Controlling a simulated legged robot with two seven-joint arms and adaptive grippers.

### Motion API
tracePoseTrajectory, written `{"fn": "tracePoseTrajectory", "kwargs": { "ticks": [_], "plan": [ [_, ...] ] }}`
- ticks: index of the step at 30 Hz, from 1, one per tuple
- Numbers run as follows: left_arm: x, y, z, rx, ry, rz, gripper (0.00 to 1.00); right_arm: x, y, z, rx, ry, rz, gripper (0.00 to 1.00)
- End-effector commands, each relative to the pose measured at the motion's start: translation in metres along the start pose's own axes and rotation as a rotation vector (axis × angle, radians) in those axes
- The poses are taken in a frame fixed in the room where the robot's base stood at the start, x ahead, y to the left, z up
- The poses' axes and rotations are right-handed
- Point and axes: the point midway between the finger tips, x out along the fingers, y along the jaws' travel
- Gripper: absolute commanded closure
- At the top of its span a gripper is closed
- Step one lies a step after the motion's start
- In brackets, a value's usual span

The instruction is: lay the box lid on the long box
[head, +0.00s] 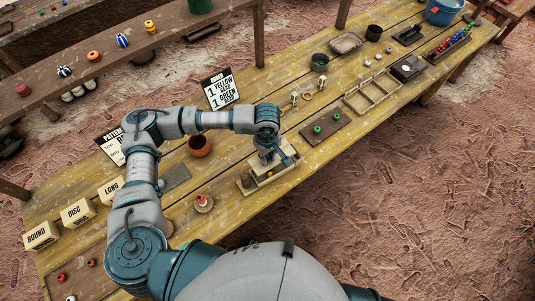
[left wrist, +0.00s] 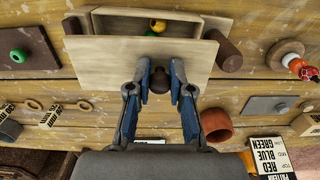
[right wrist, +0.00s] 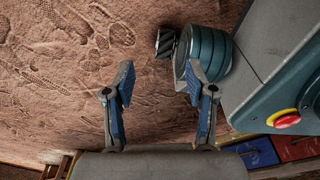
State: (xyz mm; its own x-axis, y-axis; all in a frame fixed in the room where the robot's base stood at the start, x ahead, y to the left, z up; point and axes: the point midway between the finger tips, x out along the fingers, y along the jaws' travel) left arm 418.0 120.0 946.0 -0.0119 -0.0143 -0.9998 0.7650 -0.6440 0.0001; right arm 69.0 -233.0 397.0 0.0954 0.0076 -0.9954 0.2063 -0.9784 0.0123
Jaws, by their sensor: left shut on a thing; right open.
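The long box (head: 262,184) is a pale wooden open box near the front edge of the table in the head view. In the left wrist view the long box (left wrist: 180,19) shows a yellow bead (left wrist: 157,26) inside. The box lid (left wrist: 105,58) is a flat pale board with a dark round knob (left wrist: 158,80). My left gripper (left wrist: 160,85) is shut on this knob. The lid overlaps the box opening in that view; whether it touches the rim I cannot tell. My right gripper (right wrist: 163,95) is open and empty, with bare ground behind it.
A terracotta pot (head: 200,146) stands left of the long box. A board with green rings (head: 327,128) lies to its right, with a divided wooden tray (head: 373,93) beyond. A small stand with a red top (head: 203,203) is near the front edge.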

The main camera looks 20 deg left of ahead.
Motion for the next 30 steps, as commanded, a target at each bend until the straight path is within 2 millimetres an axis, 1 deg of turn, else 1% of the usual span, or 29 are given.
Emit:
{"fn": "tracePoseTrajectory", "kwargs": {
  "ticks": [1,8,18,24,30],
  "plan": [
    [0.004,0.0,0.0,0.002,-0.002,0.0,1.0,0.001,0.0,-0.006,0.001,0.004,0.0,0.44],
    [0.014,0.0,0.001,0.008,-0.006,0.0,1.0,-0.003,0.001,-0.03,0.004,0.014,0.001,0.44],
    [0.03,0.0,0.002,0.02,-0.013,0.0,1.0,-0.015,0.001,-0.066,0.009,0.031,0.001,0.44],
    [0.038,-0.001,0.003,0.027,-0.017,0.0,1.0,-0.025,0.002,-0.084,0.012,0.04,0.002,0.44],
    [0.043,-0.001,0.003,0.031,-0.019,0.0,1.0,-0.033,0.003,-0.094,0.014,0.044,0.003,0.44]
  ]
}}
